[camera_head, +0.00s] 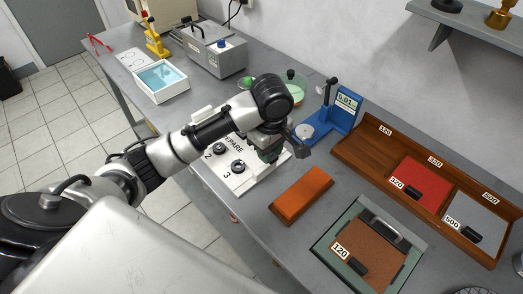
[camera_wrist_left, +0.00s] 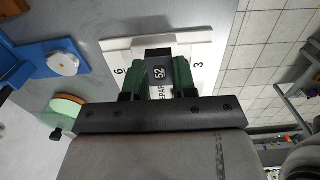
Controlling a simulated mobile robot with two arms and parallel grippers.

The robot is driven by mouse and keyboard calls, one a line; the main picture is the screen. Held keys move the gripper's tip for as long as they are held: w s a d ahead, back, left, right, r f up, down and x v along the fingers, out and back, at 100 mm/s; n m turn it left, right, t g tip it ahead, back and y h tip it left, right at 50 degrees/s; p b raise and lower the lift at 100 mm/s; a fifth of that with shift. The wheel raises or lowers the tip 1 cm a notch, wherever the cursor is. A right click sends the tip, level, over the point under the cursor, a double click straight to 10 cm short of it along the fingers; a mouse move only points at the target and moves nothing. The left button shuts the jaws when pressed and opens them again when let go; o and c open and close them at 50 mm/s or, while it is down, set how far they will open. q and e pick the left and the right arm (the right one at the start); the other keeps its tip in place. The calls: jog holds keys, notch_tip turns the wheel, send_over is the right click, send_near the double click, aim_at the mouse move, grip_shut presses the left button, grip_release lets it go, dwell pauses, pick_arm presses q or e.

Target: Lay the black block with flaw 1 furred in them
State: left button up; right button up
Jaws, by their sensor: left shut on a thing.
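My left gripper (camera_head: 268,153) is over the white board (camera_head: 243,183) marked PREPARE. In the left wrist view its green fingers (camera_wrist_left: 159,76) are shut on a dark block (camera_wrist_left: 159,67) whose face reads 52. The board (camera_wrist_left: 200,48) lies below it, with the numbers 6 and 3 at either side. Two dark round pieces (camera_head: 238,166) sit on the board by 2 and 3 in the head view. I cannot tell whether the held block touches the board, and no flaw mark is legible. My right gripper is out of view.
A blue gauge (camera_head: 341,112) stands behind the gripper. An orange brick (camera_head: 301,195) lies to the right. A green-framed plate (camera_head: 336,224) holds brown paper and a block marked 120. A wooden tray (camera_head: 365,153) holds red and grey sheets. A blue-filled tray (camera_head: 161,98) is far left.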

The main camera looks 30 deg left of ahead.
pick_arm(q)
jog(key=w+a+f, duration=0.2)
jog(key=w, duration=0.1)
jog(key=w+a+f, duration=0.4)
jog(key=w, duration=0.1)
jog(key=shift+w+a+f+p, duration=0.3)
jog(key=shift+w, duration=0.05)
notch_tip(320, 180, down, 4)
jog(key=shift+r+p, duration=0.1)
jog(key=shift+p, duration=0.25)
jog(key=shift+f, duration=0.2)
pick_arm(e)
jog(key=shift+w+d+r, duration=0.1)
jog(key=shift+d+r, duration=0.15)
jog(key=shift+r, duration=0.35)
pick_arm(q)
jog(key=shift+f, duration=0.1)
jog(key=o, duration=0.9)
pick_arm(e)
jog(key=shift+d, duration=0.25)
